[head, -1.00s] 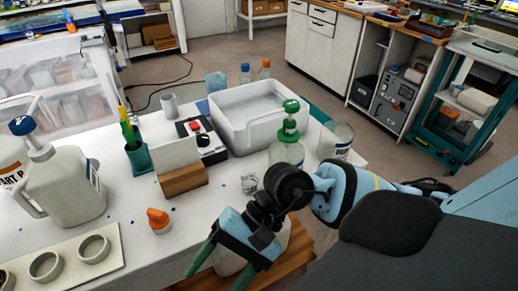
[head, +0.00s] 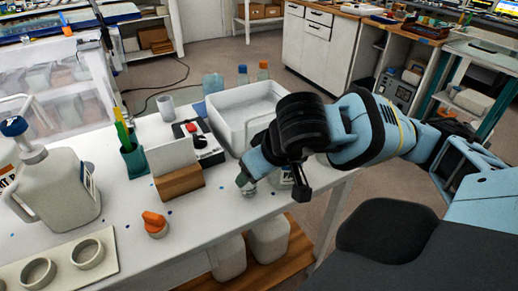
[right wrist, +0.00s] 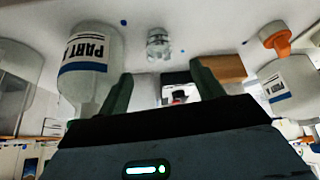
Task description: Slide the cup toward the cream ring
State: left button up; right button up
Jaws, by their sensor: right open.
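The small clear cup (right wrist: 158,43) stands on the white table in the right wrist view, beyond my fingertips. In the head view the cup (head: 249,188) is mostly hidden by my right gripper (head: 246,180). In the right wrist view my right gripper (right wrist: 162,82) has its two green fingers apart, with nothing between them. Whether it touches the cup is unclear. Cream rings (head: 87,252) (head: 38,272) sit on a pale board (head: 112,240) at the table's near left. My left gripper is not in view.
A PART A bottle (right wrist: 90,55) stands beside the cup in the right wrist view. An orange-topped object (head: 155,223), a wooden block with a white card (head: 180,183) and a white jug (head: 62,190) stand to the left. A white tray (head: 225,130) lies behind. The table's front middle is bare.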

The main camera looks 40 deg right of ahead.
aim_at(248, 185)
jog(key=shift+x, duration=3.85)
jog(key=c, duration=1)
